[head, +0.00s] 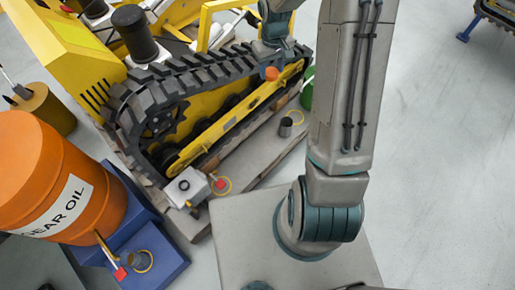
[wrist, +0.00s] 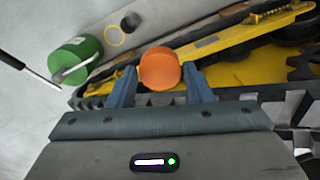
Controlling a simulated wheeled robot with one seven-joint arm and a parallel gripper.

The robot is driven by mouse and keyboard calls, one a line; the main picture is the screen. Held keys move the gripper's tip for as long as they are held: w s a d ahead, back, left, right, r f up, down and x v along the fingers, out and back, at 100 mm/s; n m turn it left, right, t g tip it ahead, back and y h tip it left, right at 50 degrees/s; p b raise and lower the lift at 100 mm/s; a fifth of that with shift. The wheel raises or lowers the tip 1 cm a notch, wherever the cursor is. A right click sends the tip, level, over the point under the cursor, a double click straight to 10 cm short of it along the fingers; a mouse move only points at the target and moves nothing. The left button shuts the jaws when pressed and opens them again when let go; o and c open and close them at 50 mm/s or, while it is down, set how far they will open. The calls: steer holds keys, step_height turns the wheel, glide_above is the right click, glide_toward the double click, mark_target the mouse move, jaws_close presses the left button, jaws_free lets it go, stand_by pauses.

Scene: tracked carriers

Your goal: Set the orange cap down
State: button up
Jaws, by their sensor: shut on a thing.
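The orange cap (wrist: 160,69) is held between the two blue fingers of my gripper (wrist: 161,84) in the wrist view. In the head view the orange cap (head: 270,74) shows just below my gripper (head: 272,62), in front of the yellow tracked carrier's side frame. My gripper is shut on the cap. From these views I cannot tell exactly how high the cap is above the surfaces below it.
The yellow tracked carrier (head: 225,124) with a black track stands on a pallet-like base. A grey cup (head: 286,127) and yellow ring sit on its ledge. A green container (wrist: 75,60) stands near.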

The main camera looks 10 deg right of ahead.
steer(key=s+d+f+n+b, duration=0.2)
steer(key=s+f+n+b, duration=0.15)
steer(key=f+n, duration=0.65)
steer(key=s+d+f+n+b, duration=0.2)
steer(key=f+n+b, duration=0.25)
steer(key=f, duration=1.05)
steer(key=s+d+f+n+b, duration=0.3)
steer(key=f+n, duration=0.6)
steer(key=f, duration=0.3)
steer(key=b, duration=0.4)
glide_above(262, 148)
steer(key=f, duration=0.7)
steer(key=shift+d, duration=0.2)
steer(key=shift+a+f+b, duration=0.1)
steer(key=shift+f+b, duration=0.7)
steer(key=shift+f, duration=1.15)
steer(key=shift+f, duration=0.25)
steer(key=o, duration=1)
steer(key=shift+r, duration=0.1)
